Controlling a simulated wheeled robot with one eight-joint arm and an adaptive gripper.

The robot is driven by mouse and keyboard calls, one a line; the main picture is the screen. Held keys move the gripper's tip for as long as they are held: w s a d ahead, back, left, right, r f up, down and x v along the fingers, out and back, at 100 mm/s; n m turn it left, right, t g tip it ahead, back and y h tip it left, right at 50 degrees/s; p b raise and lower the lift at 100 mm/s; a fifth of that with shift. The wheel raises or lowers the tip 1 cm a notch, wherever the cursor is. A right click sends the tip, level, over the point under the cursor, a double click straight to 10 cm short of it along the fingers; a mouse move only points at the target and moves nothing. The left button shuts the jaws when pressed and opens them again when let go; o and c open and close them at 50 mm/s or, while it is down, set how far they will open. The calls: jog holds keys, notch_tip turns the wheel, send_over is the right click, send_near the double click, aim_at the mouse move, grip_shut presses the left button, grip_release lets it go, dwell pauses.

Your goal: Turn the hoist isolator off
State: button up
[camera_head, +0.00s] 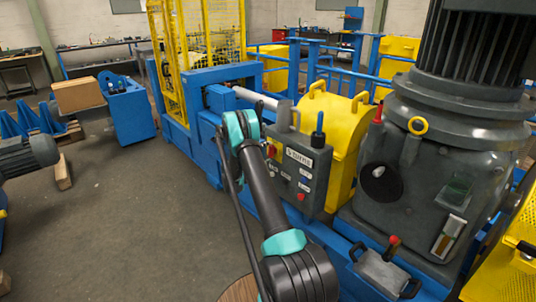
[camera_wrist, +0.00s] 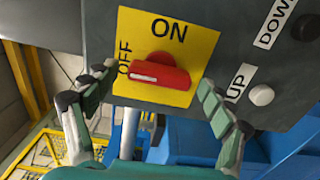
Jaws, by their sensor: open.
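The hoist isolator is a red rotary handle (camera_wrist: 165,75) on a yellow plate (camera_wrist: 200,45) in the wrist view. ON is printed at the plate's top and OFF at its left. The handle lies roughly level, its white-marked end pointing left to the OFF side. My gripper (camera_wrist: 156,77) is open, one finger on each side of the handle, with visible gaps. How far the fingertips are from the plate is unclear. In the head view the isolator (camera_head: 271,151) is on the left part of the grey control box (camera_head: 318,158), partly behind my arm; my gripper is hard to make out there.
A white UP button (camera_wrist: 261,95) and a dark DOWN button (camera_wrist: 305,27) are right of the isolator. A yellow guard (camera_head: 340,130) stands behind the box, with a large grey motor (camera_head: 440,150) to the right. Open floor (camera_head: 130,230) is at left.

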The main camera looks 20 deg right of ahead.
jog(key=v, duration=1.2)
jog(key=s+r+m+g+y, duration=0.1)
jog(key=s+r+y, duration=0.35)
jog(key=s, duration=0.45)
jog(key=s+r+m+g+y, duration=0.1)
jog(key=s+r+y, duration=0.4)
jog(key=s, duration=0.4)
jog(key=s+a+f+m+y, duration=0.1)
jog(key=s+a+y, duration=0.2)
jog(key=s, duration=1.1)
jog(key=s+a+f+m+y, duration=0.1)
jog(key=s+a+y, duration=0.3)
jog(key=s+a, duration=0.5)
jog(key=s, duration=0.6)
jog(key=shift+s+a, duration=0.25)
jog(key=shift+a, duration=0.1)
